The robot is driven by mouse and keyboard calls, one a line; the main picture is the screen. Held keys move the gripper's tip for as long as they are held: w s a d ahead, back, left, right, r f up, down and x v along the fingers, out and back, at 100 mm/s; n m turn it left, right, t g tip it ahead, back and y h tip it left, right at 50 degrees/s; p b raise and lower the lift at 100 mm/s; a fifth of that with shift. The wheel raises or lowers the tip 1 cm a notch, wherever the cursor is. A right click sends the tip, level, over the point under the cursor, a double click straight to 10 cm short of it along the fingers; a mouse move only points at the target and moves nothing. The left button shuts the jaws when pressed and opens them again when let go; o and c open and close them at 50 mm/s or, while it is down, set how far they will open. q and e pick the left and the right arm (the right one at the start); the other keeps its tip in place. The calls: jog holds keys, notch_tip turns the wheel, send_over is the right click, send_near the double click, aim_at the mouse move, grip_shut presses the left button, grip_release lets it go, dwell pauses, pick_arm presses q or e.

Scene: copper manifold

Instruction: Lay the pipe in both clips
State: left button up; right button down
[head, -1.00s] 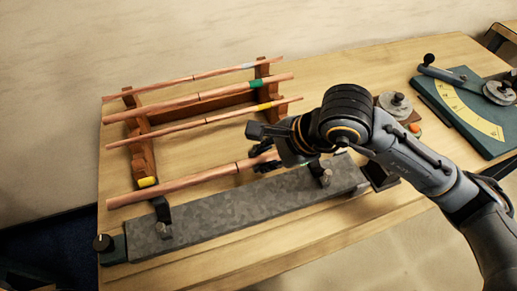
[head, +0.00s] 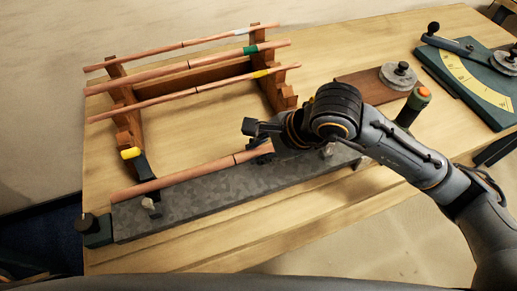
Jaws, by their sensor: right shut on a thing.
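A copper pipe (head: 190,177) lies roughly along the back edge of a long grey block (head: 225,200). My right gripper (head: 263,146) is shut on the pipe near its right part; the gripper and wrist hide the pipe's right end. A dark clip (head: 143,168) stands at the left, behind the pipe, with a small metal knob (head: 150,204) in front of it. At the block's right end a second metal knob (head: 327,151) shows, but my arm mostly hides the clip there. I cannot tell whether the pipe touches either clip. My left gripper is out of view.
A wooden rack (head: 123,120) behind holds three copper pipes with white, green and yellow bands. A round weight (head: 398,76) on a brown board, an orange-topped green post (head: 413,106) and a green dial plate (head: 470,75) stand at the right.

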dwell(0.3)
jog(key=c, duration=0.8)
grip_release()
jog(key=shift+f, duration=0.15)
notch_tip(320, 180, up, 7)
jog(key=p, duration=0.2)
jog(key=shift+p, duration=0.35)
dwell(0.3)
